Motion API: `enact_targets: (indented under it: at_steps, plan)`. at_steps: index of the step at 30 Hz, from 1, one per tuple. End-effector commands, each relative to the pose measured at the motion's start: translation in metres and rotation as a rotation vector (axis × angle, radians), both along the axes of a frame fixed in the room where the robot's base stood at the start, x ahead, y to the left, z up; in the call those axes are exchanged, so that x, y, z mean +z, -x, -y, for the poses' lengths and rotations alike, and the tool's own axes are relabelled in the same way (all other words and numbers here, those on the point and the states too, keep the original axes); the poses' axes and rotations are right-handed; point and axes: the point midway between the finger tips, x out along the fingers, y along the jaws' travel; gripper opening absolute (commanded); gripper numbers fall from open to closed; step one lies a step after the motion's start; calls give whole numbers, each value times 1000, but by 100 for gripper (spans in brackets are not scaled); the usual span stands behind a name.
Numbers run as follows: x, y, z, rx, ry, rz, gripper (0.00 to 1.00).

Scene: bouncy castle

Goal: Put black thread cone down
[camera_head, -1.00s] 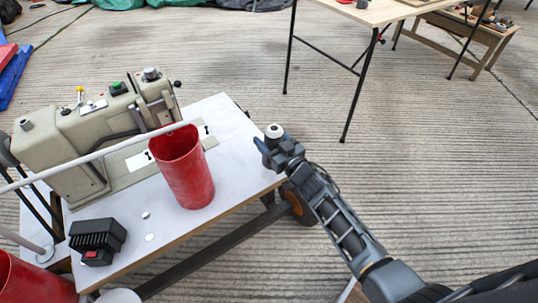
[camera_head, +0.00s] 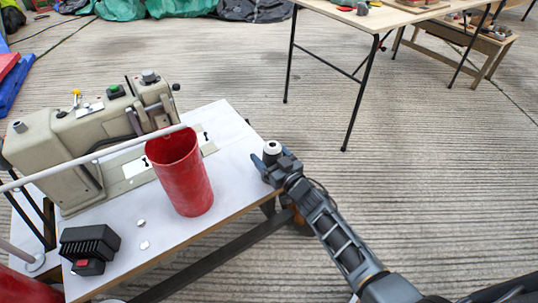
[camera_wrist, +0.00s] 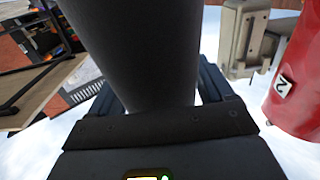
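The black thread cone (camera_wrist: 135,50) fills the middle of the wrist view, dark grey and tapered, between the two fingers. In the head view only its small pale-topped end (camera_head: 272,148) shows above the fingers. My gripper (camera_head: 268,166) is shut on the cone and holds it at the right edge of the white sewing table (camera_head: 232,140). I cannot tell whether the cone's base touches the table top. The fingers hide much of the cone in the head view.
A red bucket (camera_head: 182,180) stands on the table left of my gripper; it also shows in the wrist view (camera_wrist: 298,85). A beige sewing machine (camera_head: 85,140) and a black brush-like box (camera_head: 88,243) are farther left. White table top is free between bucket and gripper.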

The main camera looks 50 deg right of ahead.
Motion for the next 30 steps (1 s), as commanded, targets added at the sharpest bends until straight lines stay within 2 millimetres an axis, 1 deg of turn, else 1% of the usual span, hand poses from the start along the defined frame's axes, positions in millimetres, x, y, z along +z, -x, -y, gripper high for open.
enact_targets:
  at_steps: [1,3,4,10,13,17,24,30]
  plan:
    - [0,0,0,0,0,0,86]
    - [0,0,0,0,0,0,93]
    - [0,0,0,0,0,0,93]
    - [1,0,0,0,0,0,93]
    - [6,0,0,0,0,1,93]
    - [3,17,-5,0,-1,-2,93]
    - [4,65,-19,1,-1,-3,93]
    - [3,98,-28,0,0,-1,93]
